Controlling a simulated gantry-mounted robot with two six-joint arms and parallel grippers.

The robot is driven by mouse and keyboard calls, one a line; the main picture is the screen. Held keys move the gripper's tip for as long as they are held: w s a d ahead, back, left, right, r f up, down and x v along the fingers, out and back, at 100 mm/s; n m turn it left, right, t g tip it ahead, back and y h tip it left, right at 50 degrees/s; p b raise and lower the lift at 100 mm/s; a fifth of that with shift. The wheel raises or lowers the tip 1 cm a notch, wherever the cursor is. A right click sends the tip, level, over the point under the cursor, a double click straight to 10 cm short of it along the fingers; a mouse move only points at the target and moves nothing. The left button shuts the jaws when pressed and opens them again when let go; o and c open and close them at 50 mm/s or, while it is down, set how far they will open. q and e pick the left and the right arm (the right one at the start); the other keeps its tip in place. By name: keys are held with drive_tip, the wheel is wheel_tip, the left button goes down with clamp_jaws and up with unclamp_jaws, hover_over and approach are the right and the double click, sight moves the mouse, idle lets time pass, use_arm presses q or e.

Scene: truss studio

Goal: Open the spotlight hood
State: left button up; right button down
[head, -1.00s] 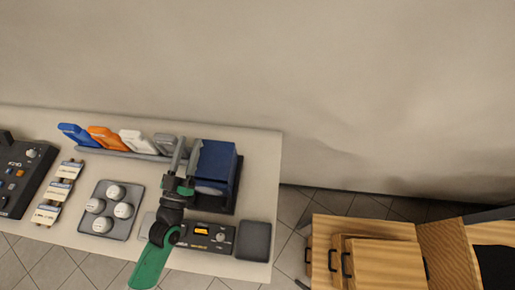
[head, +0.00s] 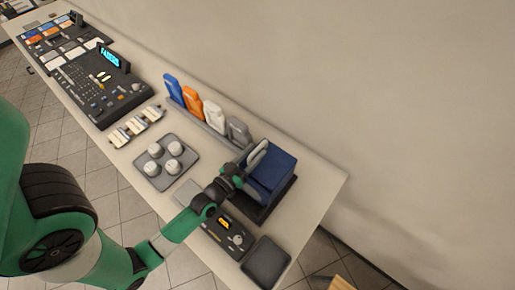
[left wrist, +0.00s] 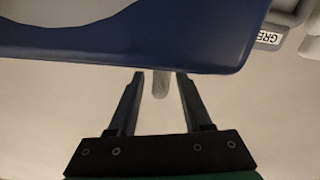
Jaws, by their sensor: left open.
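The spotlight is a dark blue box-shaped unit (head: 274,170) on a dark base near the right end of the table. Its blue hood (left wrist: 110,45) fills the top of the left wrist view. My left gripper (head: 254,157) is at the left side of the blue unit in the head view. In the left wrist view its two fingers (left wrist: 160,76) are apart, with their tips close to the hood's lower edge. A small grey tab (left wrist: 161,84) shows between the fingertips, and I cannot tell whether they touch it. My right gripper is not in view.
A rack of blue, orange, white and grey cards (head: 206,114) stands left of the spotlight. A tray with several white knobs (head: 163,160), a black control box (head: 228,232) and a dark pad (head: 266,262) lie in front. A mixing console (head: 104,86) is farther left.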

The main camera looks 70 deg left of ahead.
use_arm(q)
drive_tip(key=shift+x, duration=1.05)
clamp_jaws()
idle(0.6)
